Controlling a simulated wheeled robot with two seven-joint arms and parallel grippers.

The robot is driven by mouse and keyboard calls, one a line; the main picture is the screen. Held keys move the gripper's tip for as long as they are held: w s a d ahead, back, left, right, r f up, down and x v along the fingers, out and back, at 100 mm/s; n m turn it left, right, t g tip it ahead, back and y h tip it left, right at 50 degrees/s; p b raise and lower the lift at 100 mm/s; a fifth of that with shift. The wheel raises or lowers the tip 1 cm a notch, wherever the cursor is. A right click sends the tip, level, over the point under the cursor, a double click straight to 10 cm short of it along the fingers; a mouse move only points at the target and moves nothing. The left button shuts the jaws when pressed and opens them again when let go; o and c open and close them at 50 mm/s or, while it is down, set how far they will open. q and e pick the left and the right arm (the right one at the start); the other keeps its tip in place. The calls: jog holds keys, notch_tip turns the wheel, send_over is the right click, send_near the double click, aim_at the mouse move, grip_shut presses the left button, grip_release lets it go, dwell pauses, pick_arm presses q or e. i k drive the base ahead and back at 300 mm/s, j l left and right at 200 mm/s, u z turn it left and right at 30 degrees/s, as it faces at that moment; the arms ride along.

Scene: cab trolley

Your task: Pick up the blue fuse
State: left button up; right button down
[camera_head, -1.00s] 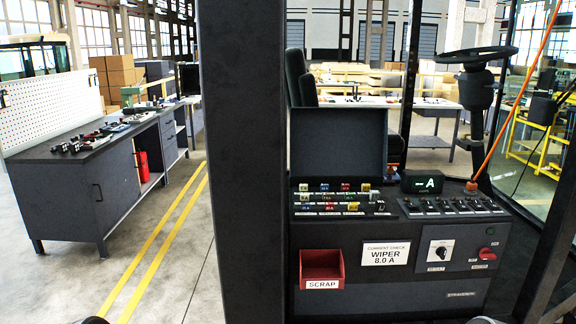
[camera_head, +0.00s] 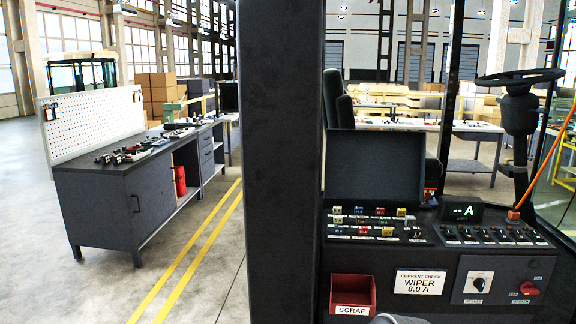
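The panel's dark lid (camera_head: 376,166) stands open behind the rows. Neither of my grippers shows clearly. Only a grey rounded edge, probably part of my own arm, shows at the bottom of the head view.
A thick dark post (camera_head: 282,160) stands left of the console. A red SCRAP bin (camera_head: 353,292) and a WIPER 8.0 A card (camera_head: 419,282) are on the console front. Switches (camera_head: 490,235) and a display (camera_head: 460,210) lie to the right. A workbench (camera_head: 130,205) stands at left beyond open floor.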

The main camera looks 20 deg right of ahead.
aim_at(337, 229)
jog(key=u, duration=0.7)
jog(key=i+l+u, duration=0.2)
jog(key=i, duration=1.35)
jog(key=i+z, duration=0.35)
jog(key=i, duration=0.2)
jog(key=i+j+z, duration=0.35)
jog(key=i, duration=0.2)
jog(key=i+l+z, duration=0.15)
jog(key=i+z, duration=0.65)
jog(key=i, duration=0.2)
jog(key=i+u, duration=0.25)
jog(key=i, duration=0.7)
jog(key=i+l+u, duration=0.2)
jog(key=i, duration=0.7)
jog(key=i+j+z, duration=0.1)
jog(key=i+z, duration=0.1)
jog(key=z, duration=3.95)
